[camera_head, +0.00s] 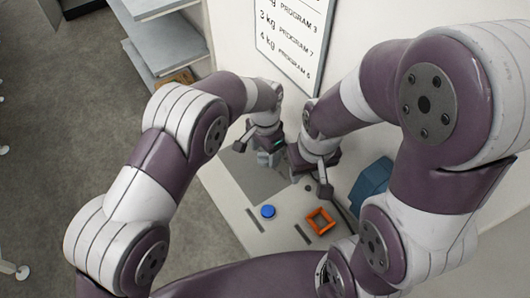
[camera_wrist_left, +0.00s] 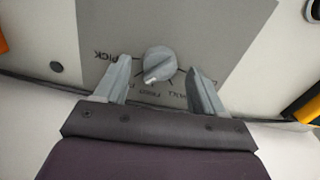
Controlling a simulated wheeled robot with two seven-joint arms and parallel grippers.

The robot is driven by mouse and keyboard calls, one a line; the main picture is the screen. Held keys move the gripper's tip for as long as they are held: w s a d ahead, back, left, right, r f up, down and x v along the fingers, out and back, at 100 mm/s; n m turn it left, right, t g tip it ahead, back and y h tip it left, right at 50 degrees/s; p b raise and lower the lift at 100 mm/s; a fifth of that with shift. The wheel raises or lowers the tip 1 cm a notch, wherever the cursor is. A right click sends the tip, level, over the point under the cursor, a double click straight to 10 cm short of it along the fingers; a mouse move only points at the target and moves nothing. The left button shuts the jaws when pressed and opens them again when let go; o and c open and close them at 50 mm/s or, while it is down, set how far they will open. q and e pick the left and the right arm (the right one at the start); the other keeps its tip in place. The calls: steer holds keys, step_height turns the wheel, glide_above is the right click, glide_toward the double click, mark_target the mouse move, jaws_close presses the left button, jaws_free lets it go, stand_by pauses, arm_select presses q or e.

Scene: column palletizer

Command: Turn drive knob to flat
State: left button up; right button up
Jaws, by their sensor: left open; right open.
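The drive knob (camera_wrist_left: 158,62), a round light-grey dial with a pale pointer, sits on a grey plate (camera_wrist_left: 205,28) in the left wrist view. Its pointer faces the lower left of that picture. In the head view my left gripper (camera_head: 268,158) hides the knob. My right gripper (camera_head: 299,173) is open and close beside it, to the right.
On the pale panel in front are a blue button (camera_head: 268,211), an orange square frame (camera_head: 320,221) and dark slots. A blue block (camera_head: 373,180) stands to the right. A wall sign (camera_head: 294,36) lists weights and programs. Grey shelves (camera_head: 165,42) stand behind left; floor is open left.

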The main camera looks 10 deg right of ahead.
mark_target(265, 154)
arm_select(q)
step_height(265, 154, up, 5)
steer(key=shift+r, duration=0.2)
step_height(265, 154, up, 6)
steer(key=p, duration=0.5)
steer(key=s+a+f+n+b, duration=0.1)
steer(key=s+a+n, duration=0.3)
steer(key=a, duration=0.6)
steer(key=s+a+f+n+t+b, duration=0.1)
steer(key=s+a+n+b, duration=0.3)
steer(key=a, duration=0.6)
steer(key=s+a+f+n+b, duration=0.3)
steer(key=s+a+n, duration=0.1)
steer(key=a, duration=0.7)
steer(key=shift+s+f+n, duration=0.25)
steer(key=shift+s+n, duration=0.15)
steer(key=shift+s, duration=0.45)
